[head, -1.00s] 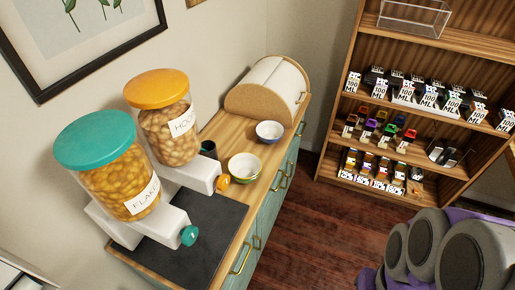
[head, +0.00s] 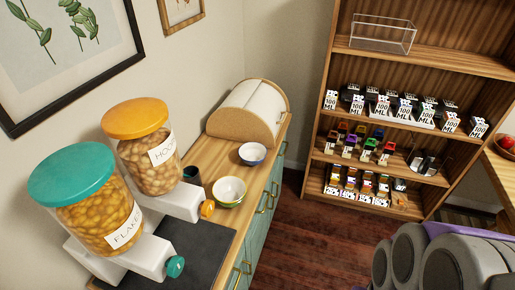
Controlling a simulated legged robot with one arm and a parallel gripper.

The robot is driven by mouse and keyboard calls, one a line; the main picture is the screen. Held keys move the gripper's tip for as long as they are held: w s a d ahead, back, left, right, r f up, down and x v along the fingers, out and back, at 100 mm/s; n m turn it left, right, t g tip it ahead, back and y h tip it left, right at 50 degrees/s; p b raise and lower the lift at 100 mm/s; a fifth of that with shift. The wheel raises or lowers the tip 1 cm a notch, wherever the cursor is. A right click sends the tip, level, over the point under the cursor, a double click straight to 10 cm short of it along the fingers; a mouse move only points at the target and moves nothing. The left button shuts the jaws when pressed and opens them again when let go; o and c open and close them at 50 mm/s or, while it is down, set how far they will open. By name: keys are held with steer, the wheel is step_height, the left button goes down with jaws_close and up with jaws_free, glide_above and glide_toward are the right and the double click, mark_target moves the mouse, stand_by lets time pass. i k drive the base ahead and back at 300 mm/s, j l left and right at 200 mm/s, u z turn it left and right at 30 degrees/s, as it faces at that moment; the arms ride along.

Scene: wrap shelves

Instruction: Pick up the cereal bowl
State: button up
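Two bowls stand on the wooden counter. The nearer bowl (head: 229,190) is white inside with a green and yellow outside, just right of the cereal dispensers. The farther, smaller bowl (head: 252,153) is white inside with a blue outside, in front of the bread box. Both look upright and empty. I cannot tell which one is the cereal bowl. Grey rounded parts of my arm fill the lower right corner, well apart from the bowls. My gripper's fingers do not show.
Two cereal dispensers, with a teal lid (head: 73,174) and an orange lid (head: 135,118), stand left of the bowls beside a dark cup (head: 191,175). A bread box (head: 250,112) stands behind. A stocked shelf unit (head: 440,61) is at right. Wooden floor (head: 300,235) between is clear.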

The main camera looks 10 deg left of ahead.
mark_target(252, 153)
steer(key=i+u, duration=0.3)
steer(key=i, duration=0.2)
steer(key=i+l+u, duration=0.1)
steer(key=i+u, duration=0.2)
steer(key=i, duration=0.2)
